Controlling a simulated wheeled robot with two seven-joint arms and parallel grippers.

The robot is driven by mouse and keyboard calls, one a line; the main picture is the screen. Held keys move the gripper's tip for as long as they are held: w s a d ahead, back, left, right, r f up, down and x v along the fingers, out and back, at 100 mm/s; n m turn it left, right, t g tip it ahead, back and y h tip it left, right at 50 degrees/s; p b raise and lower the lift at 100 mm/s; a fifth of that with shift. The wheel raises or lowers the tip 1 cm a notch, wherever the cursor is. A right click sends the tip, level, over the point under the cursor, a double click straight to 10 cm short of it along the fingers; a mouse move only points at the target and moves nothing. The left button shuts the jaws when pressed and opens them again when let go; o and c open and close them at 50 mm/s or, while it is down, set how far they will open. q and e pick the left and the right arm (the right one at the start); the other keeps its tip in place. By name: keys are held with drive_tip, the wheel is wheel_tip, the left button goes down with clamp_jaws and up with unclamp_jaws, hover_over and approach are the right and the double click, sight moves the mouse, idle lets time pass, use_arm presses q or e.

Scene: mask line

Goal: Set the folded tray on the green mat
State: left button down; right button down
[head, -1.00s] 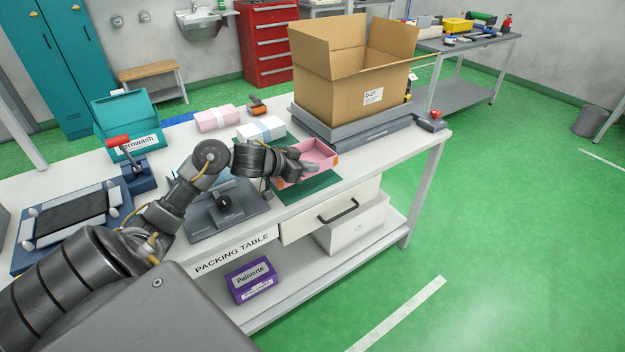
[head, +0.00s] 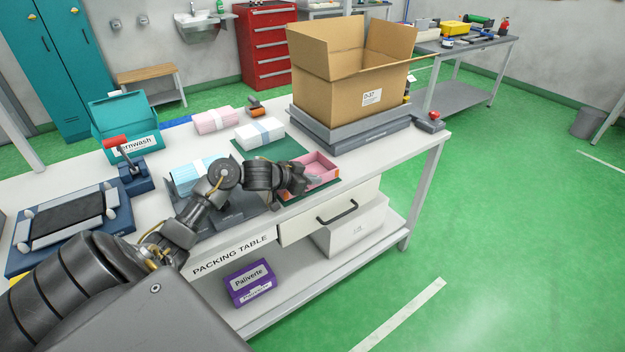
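The folded tray (head: 320,162) is pink, shallow and open at the top. It is over the near right part of the green mat (head: 268,147), which shows behind it and in a strip in front. I cannot tell whether its base touches the mat. My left gripper (head: 308,182) is at the tray's near left wall, with a finger inside the tray, and looks shut on that wall. The gripper and wrist hide the tray's left end. My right gripper is not in view.
Packs of white masks (head: 260,132), pink masks (head: 216,120) and blue masks (head: 190,175) lie nearby. A press with a red handle (head: 125,165) stands at left.

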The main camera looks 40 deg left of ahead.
use_arm(q)
drive_tip(key=shift+f, duration=0.1)
drive_tip(key=c, duration=1.8)
unclamp_jaws()
drive_tip(key=shift+o, duration=0.6)
drive_tip(key=p+v, duration=0.1)
drive_tip(key=v, duration=1)
drive_tip(key=shift+s+a+r, duration=0.1)
drive_tip(key=shift+s+r, duration=0.15)
drive_tip(key=shift+s, duration=0.2)
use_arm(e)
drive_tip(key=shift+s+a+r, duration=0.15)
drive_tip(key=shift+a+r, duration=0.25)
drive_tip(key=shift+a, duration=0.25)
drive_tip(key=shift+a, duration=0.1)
